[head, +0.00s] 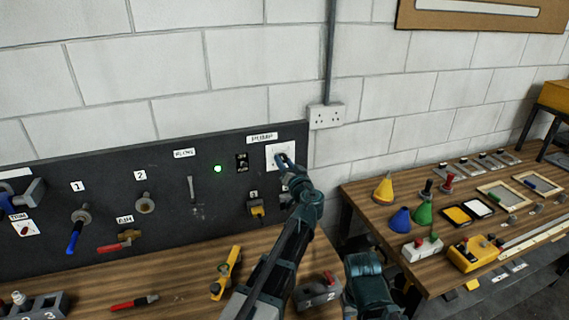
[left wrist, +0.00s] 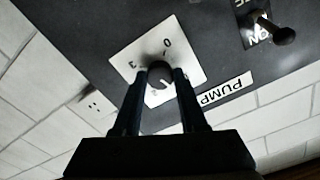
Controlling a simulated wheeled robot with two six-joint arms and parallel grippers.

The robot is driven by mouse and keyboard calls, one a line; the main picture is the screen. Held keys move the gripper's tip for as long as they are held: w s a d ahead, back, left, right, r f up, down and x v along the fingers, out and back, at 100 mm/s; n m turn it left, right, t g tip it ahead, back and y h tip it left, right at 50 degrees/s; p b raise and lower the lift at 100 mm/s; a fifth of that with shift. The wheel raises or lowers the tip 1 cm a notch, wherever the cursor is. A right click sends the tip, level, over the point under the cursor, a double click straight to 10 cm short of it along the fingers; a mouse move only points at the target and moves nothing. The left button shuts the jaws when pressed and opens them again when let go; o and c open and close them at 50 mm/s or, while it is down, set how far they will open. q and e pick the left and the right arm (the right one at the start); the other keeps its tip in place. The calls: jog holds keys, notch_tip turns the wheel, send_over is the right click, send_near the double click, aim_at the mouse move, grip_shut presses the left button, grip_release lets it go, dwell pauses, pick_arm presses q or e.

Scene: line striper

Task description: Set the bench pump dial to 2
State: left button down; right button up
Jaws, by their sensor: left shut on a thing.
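The pump dial is a dark round knob (left wrist: 160,73) on a white square plate with numbers (left wrist: 190,50). In the head view the plate (head: 271,158) sits on the dark panel under the PUMP label (head: 262,137). My left gripper (head: 284,160) reaches up to it and covers part of the plate. In the left wrist view its two fingers (left wrist: 159,84) lie on either side of the knob, shut on it. A 0 and a 3 show on the plate, turned over in this view. The number the knob points at is not clear. My right gripper is not in view.
A toggle switch (head: 242,163) and a lit green lamp (head: 218,169) are left of the dial. A yellow-and-black fitting (head: 257,208) is below. The wooden bench holds a yellow level-like tool (head: 227,272) and a grey block (head: 317,291). A second table (head: 375,213) with funnels stands right.

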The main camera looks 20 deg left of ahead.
pick_arm(q)
jog(key=m, duration=1.2)
jog(key=shift+m, duration=0.3)
dwell(0.4)
jog(key=shift+c, duration=2.2)
grip_release()
jog(key=v, duration=1.4)
jog(key=shift+f, duration=0.1)
